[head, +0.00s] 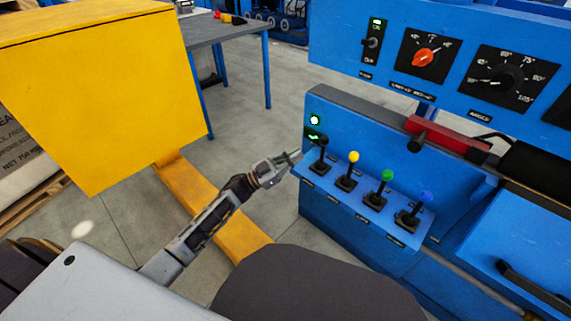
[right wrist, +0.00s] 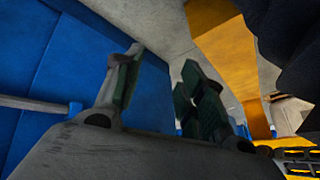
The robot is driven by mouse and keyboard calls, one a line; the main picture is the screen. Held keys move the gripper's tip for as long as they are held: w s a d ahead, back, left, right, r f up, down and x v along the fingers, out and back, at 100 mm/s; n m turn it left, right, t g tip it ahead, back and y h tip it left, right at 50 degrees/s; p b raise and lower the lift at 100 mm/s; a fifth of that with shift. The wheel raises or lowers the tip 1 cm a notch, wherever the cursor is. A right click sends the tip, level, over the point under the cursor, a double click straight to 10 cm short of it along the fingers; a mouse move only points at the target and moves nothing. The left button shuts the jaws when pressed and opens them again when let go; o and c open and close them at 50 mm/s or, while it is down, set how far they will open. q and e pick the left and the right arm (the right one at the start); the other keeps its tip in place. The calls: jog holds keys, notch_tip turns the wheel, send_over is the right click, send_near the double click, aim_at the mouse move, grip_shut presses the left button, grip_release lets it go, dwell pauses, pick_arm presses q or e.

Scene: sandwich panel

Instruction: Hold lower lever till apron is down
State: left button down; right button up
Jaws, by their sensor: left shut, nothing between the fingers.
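A row of small levers stands on the sloped ledge of the blue control panel (head: 320,218). From left to right they are a dark lever (head: 320,158), a yellow-knobbed lever (head: 350,172), a green-knobbed lever (head: 382,190) and a blue-knobbed lever (head: 416,212). Their labels are too small to read. My left gripper (head: 297,156) is shut and empty, with its tips just left of the dark lever; whether they touch it I cannot tell. My right gripper (right wrist: 160,85) is open and empty in the right wrist view; it is outside the head view. I cannot identify the apron.
A green lamp (head: 315,120) glows above the dark lever. The upper panel has a red dial (head: 424,57) and a black dial (head: 505,78). A red bar (head: 440,131) lies behind the ledge. A large yellow box (head: 100,90) stands left; a grey table (head: 235,30) is behind.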

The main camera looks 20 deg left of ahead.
aim_at(322, 140)
pick_arm(q)
jog(key=b+x, duration=0.1)
jog(key=x, duration=0.3)
jog(key=shift+w+d, duration=0.1)
jog(key=shift+d, duration=0.05)
jog(key=shift+b+x, duration=0.35)
jog(key=shift+x, duration=0.7)
pick_arm(e)
jog(key=shift+t, duration=0.3)
jog(key=shift+s+a+f, duration=0.1)
jog(key=shift+a+f, duration=0.1)
jog(key=shift+f, duration=0.85)
jog(key=shift+s+a+f, duration=0.1)
jog(key=shift+a+f, duration=0.05)
jog(key=shift+f, duration=0.9)
jog(key=shift+r, duration=0.1)
